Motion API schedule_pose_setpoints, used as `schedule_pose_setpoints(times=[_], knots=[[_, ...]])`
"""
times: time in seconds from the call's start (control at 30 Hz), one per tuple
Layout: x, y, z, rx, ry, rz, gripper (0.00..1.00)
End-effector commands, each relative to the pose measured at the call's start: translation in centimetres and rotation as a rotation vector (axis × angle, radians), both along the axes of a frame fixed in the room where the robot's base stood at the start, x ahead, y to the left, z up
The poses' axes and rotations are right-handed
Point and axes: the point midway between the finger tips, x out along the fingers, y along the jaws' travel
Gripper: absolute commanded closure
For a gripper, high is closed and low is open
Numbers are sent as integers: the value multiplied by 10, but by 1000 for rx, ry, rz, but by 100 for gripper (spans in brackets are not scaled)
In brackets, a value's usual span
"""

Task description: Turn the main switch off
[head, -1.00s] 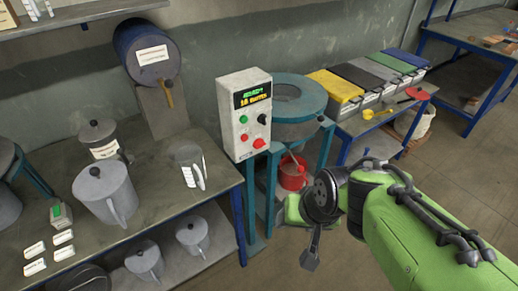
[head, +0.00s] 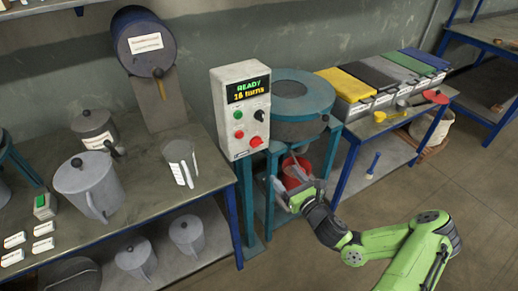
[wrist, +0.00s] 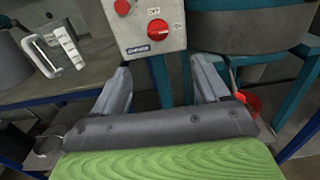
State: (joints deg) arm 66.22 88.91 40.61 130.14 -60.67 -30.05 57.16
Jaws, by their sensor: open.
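The control box (head: 241,112) is a pale grey panel with a lit display reading "READY" and "16 turns". It carries a green button (head: 239,115), a red button (head: 239,134), a black knob (head: 259,115) and, at the bottom, the red main switch (head: 256,142). My gripper (head: 284,186) is open and empty, below and to the right of the box. In the wrist view its fingers (wrist: 163,85) are spread apart, not touching the switch.
A teal round machine (head: 300,93) stands right of the box, with a red bucket (head: 296,172) under it, close to my gripper. A bench with grey jugs (head: 87,186) is at left. Lidded bins (head: 352,88) stand on a right table. Open floor lies at front right.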

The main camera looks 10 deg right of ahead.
Motion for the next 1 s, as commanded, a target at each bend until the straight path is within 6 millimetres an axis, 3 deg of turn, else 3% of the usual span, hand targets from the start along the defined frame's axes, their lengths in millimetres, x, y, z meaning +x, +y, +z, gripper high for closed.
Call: schedule_pose_setpoints(times=[0.6,0.77,1.0], knots=[[131,46,1,-9,-4,9,26],[145,49,0,-9,-1,7,26],[146,50,1,-8,-1,8,26]])
